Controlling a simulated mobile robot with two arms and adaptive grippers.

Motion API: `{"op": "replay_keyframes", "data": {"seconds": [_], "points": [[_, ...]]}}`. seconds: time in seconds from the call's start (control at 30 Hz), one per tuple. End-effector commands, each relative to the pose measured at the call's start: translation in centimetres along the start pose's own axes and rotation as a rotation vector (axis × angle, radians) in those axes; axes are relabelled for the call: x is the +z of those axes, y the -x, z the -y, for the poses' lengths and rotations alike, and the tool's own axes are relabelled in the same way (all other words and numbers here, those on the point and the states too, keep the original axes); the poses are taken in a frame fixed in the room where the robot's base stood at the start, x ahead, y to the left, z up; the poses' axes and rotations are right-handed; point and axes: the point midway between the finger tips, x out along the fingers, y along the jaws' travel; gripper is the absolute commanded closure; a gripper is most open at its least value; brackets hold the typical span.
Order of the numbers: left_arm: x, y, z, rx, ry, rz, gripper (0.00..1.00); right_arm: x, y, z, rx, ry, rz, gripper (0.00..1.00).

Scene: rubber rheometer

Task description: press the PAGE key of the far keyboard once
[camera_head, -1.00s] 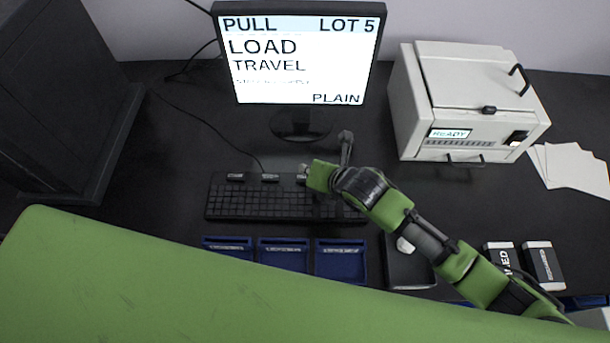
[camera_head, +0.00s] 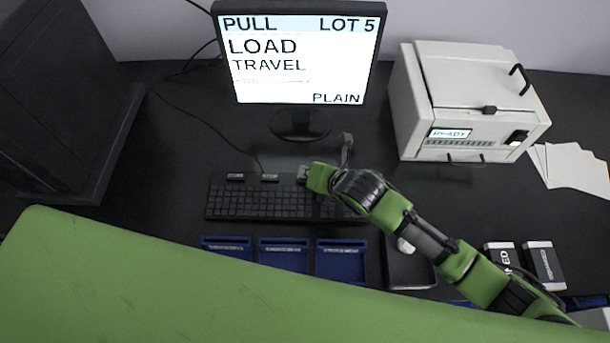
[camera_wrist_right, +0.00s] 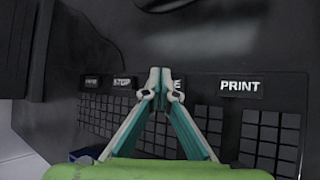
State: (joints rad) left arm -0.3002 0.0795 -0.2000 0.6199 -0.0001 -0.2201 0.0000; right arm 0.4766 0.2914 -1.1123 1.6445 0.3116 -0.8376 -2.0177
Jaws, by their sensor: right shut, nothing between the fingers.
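The black keyboard (camera_head: 240,203) lies on the dark desk in front of the monitor, with raised labelled keys along its back edge. In the right wrist view these keys include STOP (camera_wrist_right: 122,83) and PRINT (camera_wrist_right: 240,87); the leftmost label is too small to read surely. Between STOP and PRINT is a key (camera_wrist_right: 178,85) mostly hidden by my fingers, only its final E showing. My right gripper (camera_head: 304,173) is shut and empty, its tips (camera_wrist_right: 160,82) over that key. Whether they touch it, I cannot tell. My left gripper is not in view.
The monitor (camera_head: 300,60) stands behind the keyboard. A white instrument (camera_head: 470,100) reading READY stands at the right. Blue trays (camera_head: 341,262) and a black tray (camera_head: 410,272) lie in front. White sheets (camera_head: 575,167) lie at the far right.

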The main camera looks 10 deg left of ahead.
Motion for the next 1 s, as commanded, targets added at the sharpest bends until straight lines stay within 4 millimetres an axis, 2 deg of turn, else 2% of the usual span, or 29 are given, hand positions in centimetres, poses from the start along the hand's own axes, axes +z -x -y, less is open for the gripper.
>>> {"op": "replay_keyframes", "data": {"seconds": [1.0], "points": [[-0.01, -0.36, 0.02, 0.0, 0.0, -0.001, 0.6, -0.52, -0.61, 0.52, -0.002, 0.0, -0.002, 1.0]]}}
